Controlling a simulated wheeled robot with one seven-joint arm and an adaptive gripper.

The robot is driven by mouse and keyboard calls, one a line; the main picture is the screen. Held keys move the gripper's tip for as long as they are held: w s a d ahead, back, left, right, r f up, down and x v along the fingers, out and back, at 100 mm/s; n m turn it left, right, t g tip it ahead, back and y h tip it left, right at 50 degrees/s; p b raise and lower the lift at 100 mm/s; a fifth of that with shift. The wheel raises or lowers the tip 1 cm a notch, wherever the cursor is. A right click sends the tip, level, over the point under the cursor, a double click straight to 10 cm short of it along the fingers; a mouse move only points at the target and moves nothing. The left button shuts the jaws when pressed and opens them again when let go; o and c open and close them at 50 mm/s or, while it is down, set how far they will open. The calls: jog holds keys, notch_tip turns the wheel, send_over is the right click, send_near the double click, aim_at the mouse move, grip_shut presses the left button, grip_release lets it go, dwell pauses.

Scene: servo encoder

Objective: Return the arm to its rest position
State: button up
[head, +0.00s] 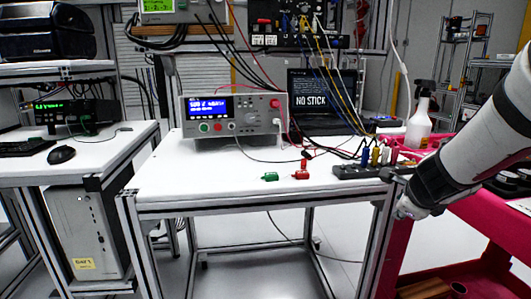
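My arm (472,151) comes in from the right edge, and its pale links and dark joint hang over the right front corner of the white workbench (190,183). The gripper itself cannot be made out; only the arm's lower joint (408,208) shows near the bench corner. A bench instrument (232,114) with a lit blue display stands at the back of the bench.
A black terminal strip (362,171) with several coloured plugs lies at the bench's right. Behind it are a laptop (321,99) and a white spray bottle (419,121). A red cart (474,212) stands at the right. Cables cross the bench. Its front left is clear.

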jog(key=s+a+r+n+g+y, duration=0.35)
jog(key=s+a+n+y, duration=0.55)
jog(key=s+a+n, duration=0.85)
jog(key=s+d+f+n+g+h, duration=0.1)
jog(key=s+d+n+g+h, duration=0.2)
jog(key=s, duration=0.7)
jog(key=s+f+n+g+h, duration=0.1)
jog(key=s+n+g+h, duration=0.15)
jog(key=s+n, duration=0.6)
notch_tip(320, 180, up, 34)
jog(key=s+d+m+t+p, duration=0.1)
jog(key=t+p, duration=0.3)
jog(key=p, duration=2.8)
jog(key=shift+s+f+m, duration=0.25)
jog(key=shift+s+m, duration=0.25)
jog(key=shift+s, duration=0.4)
jog(key=shift+h, duration=0.25)
